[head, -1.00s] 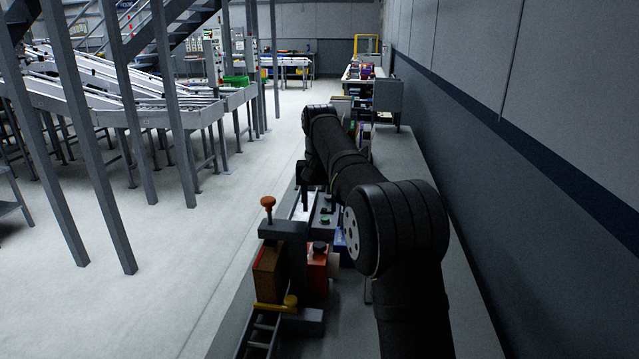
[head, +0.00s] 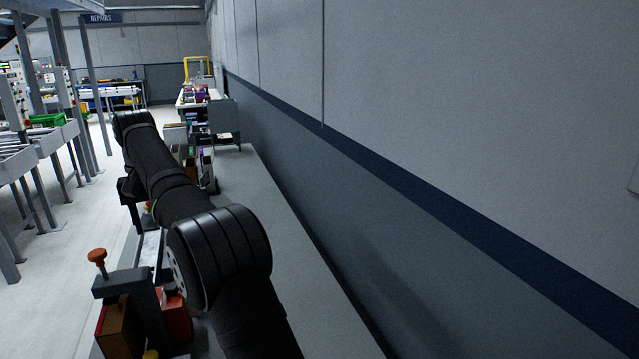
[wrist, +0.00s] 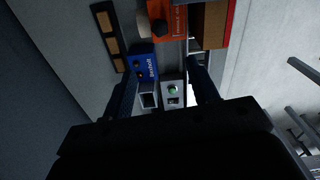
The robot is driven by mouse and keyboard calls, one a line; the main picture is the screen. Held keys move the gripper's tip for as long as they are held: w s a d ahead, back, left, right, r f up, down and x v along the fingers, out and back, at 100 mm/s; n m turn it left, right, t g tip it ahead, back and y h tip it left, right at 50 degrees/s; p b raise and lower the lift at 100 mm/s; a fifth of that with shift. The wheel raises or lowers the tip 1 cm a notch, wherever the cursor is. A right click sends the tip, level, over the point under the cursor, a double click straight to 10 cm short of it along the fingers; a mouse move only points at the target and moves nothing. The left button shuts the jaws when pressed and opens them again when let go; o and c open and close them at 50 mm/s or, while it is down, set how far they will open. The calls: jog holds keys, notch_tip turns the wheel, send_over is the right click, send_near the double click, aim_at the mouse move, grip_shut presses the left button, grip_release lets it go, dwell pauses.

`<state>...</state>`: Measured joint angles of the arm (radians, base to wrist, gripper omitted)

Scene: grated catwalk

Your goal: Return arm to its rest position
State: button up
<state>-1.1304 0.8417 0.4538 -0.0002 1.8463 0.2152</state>
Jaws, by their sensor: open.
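My gripper (wrist: 165,82) shows in the wrist view with its two dark fingers spread apart. I see nothing held between them. Beyond the fingertips, a small grey box with a green button (wrist: 172,92) and a blue labelled box (wrist: 144,63) lie on the bench. In the head view my black arm reaches out along the bench, above its left side. The gripper's fingers cannot be made out there, as the far end of the arm is small and partly hidden.
The grey bench top (head: 290,270) right of my arm is clear, up to the wall (head: 450,130). A cabinet (head: 222,117) stands farther back.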

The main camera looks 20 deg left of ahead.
aim_at(171, 286)
jog(key=shift+f, duration=0.1)
notch_tip(171, 286, down, 17)
jog(key=shift+f, duration=0.1)
dwell(0.6)
jog(key=shift+f, duration=0.2)
jog(key=shift+r+n, duration=0.15)
jog(key=shift+n, duration=0.25)
jog(key=n, duration=0.3)
jog(key=shift+r+n, duration=0.1)
jog(key=shift+n, duration=0.3)
jog(key=s+r+g+y, duration=0.1)
jog(key=s+r+g, duration=0.1)
jog(key=r, duration=1.5)
jog(key=shift+s+r+g, duration=0.15)
jog(key=shift+s+g, duration=0.25)
jog(key=shift+s, duration=0.5)
dwell(0.5)
